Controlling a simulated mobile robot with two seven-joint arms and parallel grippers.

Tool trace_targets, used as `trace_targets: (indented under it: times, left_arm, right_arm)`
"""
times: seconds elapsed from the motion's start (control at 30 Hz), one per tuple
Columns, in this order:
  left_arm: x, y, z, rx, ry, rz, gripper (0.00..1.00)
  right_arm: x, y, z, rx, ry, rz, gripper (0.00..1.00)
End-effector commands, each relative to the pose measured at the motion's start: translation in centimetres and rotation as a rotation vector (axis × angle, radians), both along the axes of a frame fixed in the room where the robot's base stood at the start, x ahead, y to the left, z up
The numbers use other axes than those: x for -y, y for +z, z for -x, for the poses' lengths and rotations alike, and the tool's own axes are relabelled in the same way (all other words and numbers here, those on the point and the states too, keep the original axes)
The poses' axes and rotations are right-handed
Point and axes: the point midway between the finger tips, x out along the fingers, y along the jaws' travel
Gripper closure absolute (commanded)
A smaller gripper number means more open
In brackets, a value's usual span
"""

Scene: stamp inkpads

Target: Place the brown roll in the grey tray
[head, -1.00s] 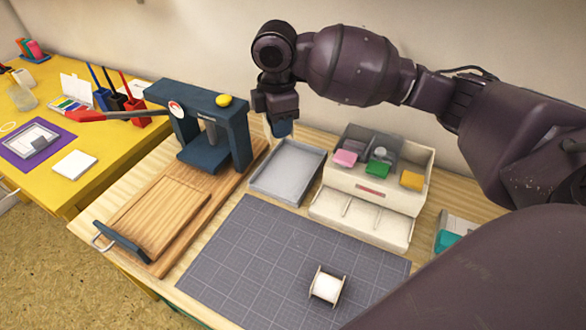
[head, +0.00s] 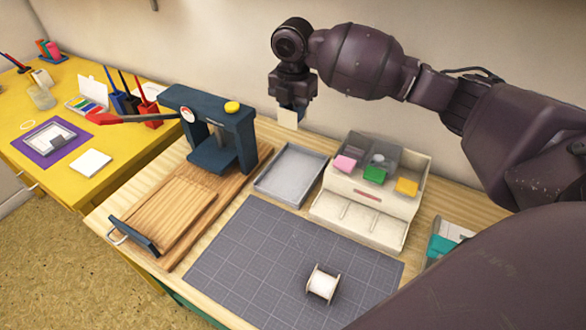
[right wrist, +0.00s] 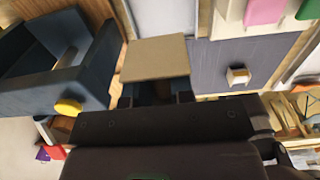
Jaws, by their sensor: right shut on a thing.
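My right gripper (head: 290,103) is shut on the brown roll (head: 288,119), which shows as a small tan rectangle under the fingers. In the right wrist view the roll (right wrist: 155,58) shows as a plain tan face beyond the fingers (right wrist: 158,92); its round ends are hidden. It is held up in front of the wall, above and behind the grey tray in the head view. The grey tray (head: 290,172) is shallow, rectangular and empty, on the wooden table. It shows partly in the right wrist view (right wrist: 165,16). My left gripper is not in view.
A dark blue press (head: 215,135) on a wooden board stands left of the tray. A cream drawer box (head: 365,190) with coloured pads stands to its right. A white spool (head: 322,284) lies on the grey cutting mat (head: 260,260), which is otherwise clear.

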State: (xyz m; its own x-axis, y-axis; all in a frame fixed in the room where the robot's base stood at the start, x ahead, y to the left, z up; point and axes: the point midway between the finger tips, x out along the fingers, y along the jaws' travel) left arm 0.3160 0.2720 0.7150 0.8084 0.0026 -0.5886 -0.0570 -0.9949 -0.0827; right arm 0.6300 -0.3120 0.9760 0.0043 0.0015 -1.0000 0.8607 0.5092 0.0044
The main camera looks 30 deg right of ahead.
Motion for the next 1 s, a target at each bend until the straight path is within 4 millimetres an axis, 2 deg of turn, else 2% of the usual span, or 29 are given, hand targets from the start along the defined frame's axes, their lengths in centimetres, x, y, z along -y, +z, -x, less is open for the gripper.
trace_targets:
  times: [0.03, 0.17, 0.4, 0.53, 0.83, 1.0]
  left_arm:
    - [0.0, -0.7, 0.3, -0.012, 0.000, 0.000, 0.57]
    - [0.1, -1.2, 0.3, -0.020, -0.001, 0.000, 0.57]
    - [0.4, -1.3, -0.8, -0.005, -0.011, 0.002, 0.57]
    - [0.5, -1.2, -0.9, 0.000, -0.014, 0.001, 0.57]
    - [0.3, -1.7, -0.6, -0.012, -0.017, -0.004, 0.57]
    - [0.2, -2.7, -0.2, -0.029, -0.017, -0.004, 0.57]
  right_arm:
    - [0.0, -1.8, 0.1, -0.010, -0.001, 0.000, 1.00]
    - [0.0, -4.7, 0.1, -0.010, -0.002, 0.000, 1.00]
    - [0.0, -9.8, 0.1, -0.010, -0.002, 0.001, 1.00]
    - [0.0, -11.6, 0.1, -0.006, -0.002, 0.001, 1.00]
    - [0.0, -13.2, 0.0, -0.003, -0.003, 0.001, 1.00]
    - [0.0, -16.0, 0.1, -0.008, -0.004, 0.000, 1.00]
